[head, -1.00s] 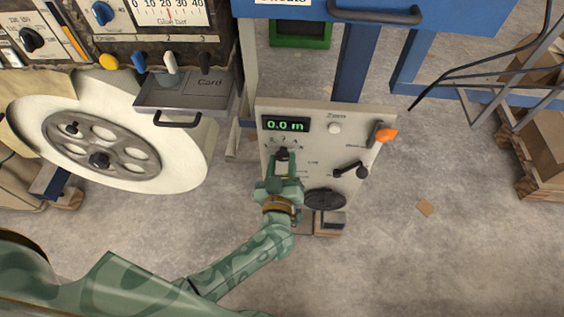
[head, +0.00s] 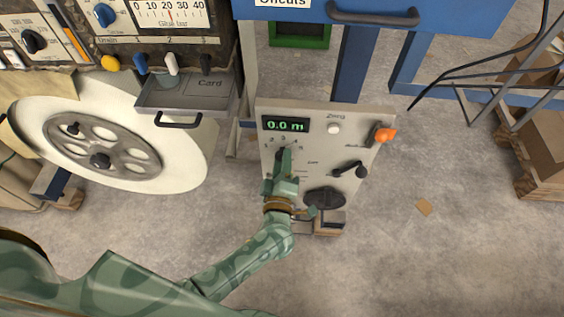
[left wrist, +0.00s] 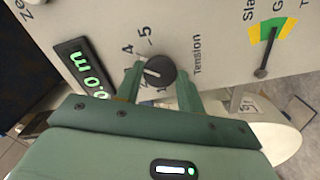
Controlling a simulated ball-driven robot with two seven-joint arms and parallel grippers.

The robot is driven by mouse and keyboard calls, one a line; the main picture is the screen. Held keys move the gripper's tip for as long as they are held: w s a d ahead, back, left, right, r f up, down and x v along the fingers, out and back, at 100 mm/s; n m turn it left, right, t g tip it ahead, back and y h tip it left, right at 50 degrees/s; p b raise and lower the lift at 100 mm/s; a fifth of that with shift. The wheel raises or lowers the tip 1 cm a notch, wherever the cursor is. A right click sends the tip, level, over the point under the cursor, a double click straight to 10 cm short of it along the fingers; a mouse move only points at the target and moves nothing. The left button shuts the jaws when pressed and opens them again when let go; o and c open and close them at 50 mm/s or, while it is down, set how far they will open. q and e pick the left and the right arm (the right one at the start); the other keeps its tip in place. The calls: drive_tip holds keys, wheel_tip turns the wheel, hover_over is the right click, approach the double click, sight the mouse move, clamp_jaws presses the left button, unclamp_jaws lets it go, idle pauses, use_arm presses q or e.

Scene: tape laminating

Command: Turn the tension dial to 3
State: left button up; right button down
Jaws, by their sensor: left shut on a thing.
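The tension dial (left wrist: 160,70) is a black round knob with a white pointer mark on a pale panel labelled "Tension". In the left wrist view the numbers 4 and 5 show beside it; other numbers are partly covered by a finger. The pointer mark faces the left finger, and I cannot read its exact number. My left gripper (left wrist: 160,78) is shut on the dial, one finger on each side. In the head view my left gripper (head: 285,158) covers most of the dial. My right gripper is in neither view.
The panel (head: 350,125) also carries a green display (head: 286,125) reading 0.0 m, a white button (head: 334,128), an orange-tipped lever (head: 385,135), a black crank (head: 350,169) and a dark round part (head: 325,198). A card tray (head: 180,95) hangs at upper left.

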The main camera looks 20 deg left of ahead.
use_arm(q)
drive_tip(key=n, duration=0.7)
drive_tip(key=shift+s+f+b, duration=0.1)
drive_tip(key=shift+f+b, duration=0.05)
drive_tip(key=shift+b, duration=0.15)
idle(0.4)
drive_tip(key=o, duration=0.9)
drive_tip(key=shift+o, duration=0.4)
